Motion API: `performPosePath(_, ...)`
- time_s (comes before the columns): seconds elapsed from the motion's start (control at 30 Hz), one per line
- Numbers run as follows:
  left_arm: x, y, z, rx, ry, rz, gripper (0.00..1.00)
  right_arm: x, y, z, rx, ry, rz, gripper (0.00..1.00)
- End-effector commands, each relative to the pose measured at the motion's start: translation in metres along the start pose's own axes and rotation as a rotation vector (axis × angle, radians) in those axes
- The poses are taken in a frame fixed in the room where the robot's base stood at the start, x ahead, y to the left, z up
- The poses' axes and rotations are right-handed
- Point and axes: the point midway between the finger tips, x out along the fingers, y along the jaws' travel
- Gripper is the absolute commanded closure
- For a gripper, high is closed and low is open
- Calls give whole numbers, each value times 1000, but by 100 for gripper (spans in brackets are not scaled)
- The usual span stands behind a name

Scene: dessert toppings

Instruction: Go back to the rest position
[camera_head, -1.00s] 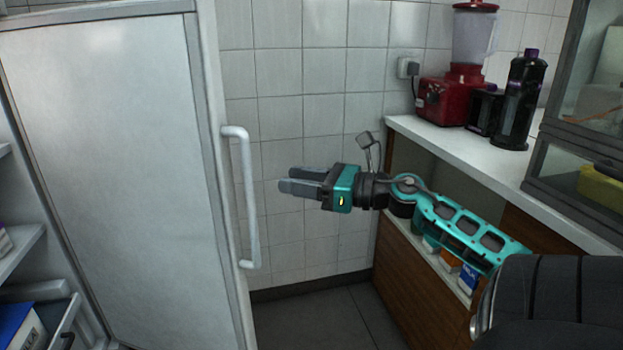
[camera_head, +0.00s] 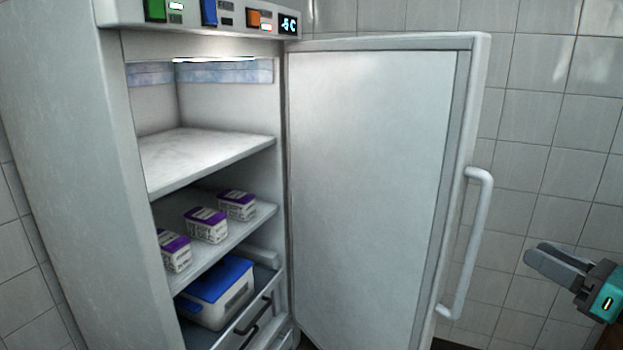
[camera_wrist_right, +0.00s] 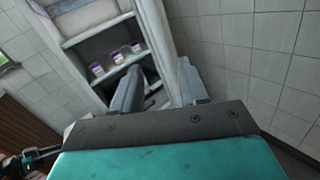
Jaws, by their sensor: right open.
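My right gripper (camera_head: 556,265) is at the right edge of the head view, beside the open fridge door and apart from its white handle (camera_head: 478,245). In the right wrist view its two fingers (camera_wrist_right: 160,88) are spread, with nothing between them. The rest of the right arm is out of the head view.
The fridge (camera_head: 95,180) stands open, its door (camera_head: 375,190) swung out to the right. Small purple-topped cartons (camera_head: 207,225) stand on a middle shelf (camera_head: 230,240). A blue-lidded box (camera_head: 215,290) sits below. The upper shelf (camera_head: 200,155) is bare.

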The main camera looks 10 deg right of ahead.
Motion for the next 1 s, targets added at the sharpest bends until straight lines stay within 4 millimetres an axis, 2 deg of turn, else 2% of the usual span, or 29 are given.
performPosePath(0.07, 0, 0, 0, 0, -1, 0, 57, 2, 7, -28, 258, -52, -38, 56)
performPosePath(0.17, 0, 0, 0, 0, -1, 1, 57, 6, 22, -79, 765, -143, -127, 56)
performPosePath(0.2, 0, 0, 0, 0, -1, 1, 57, 7, 31, -105, 1000, -180, -177, 56)
performPosePath(0.27, 0, 0, 0, 0, -1, 1, 57, 8, 49, -146, 1358, -228, -260, 56)
performPosePath(0.3, 0, 0, 0, 0, -1, 1, 57, 9, 64, -173, 1576, -250, -318, 56)
performPosePath(0.37, 0, 0, 0, 0, -1, 1, 57, 10, 91, -210, 1872, -273, -407, 56)
performPosePath(0.4, 0, 0, 0, 0, -1, 1, 57, 11, 112, -232, 2055, -282, -470, 56)
performPosePath(0.47, 0, 0, 0, 0, -1, 1, 57, 12, 146, -262, 2309, -286, -570, 56)
performPosePath(0.5, 0, 1, 0, 0, -1, 1, 57, 13, 172, -279, 2466, -281, -642, 56)
performPosePath(0.57, 0, 1, 0, 0, -1, 1, 57, 14, 213, -301, 2685, -264, -760, 56)
performPosePath(0.6, 0, 1, 0, 0, -1, 2, 57, 15, 241, -312, 2820, -245, -842, 56)
performPosePath(0.63, 0, 1, 0, 0, -1, 2, 57, 15, 264, -318, 2916, -227, -908, 56)
performPosePath(0.67, -6, 2, -10, 1, 0, 2, 57, 15, 275, -311, 2965, -221, -948, 56)
performPosePath(0.7, -20, 1, -25, 3, -8, -3, 57, 12, 268, -289, 2932, -240, -936, 56)
performPosePath(1.0, -67, -14, -70, 12, -16, -50, 57, -1, 262, -224, 2891, -297, -938, 56)
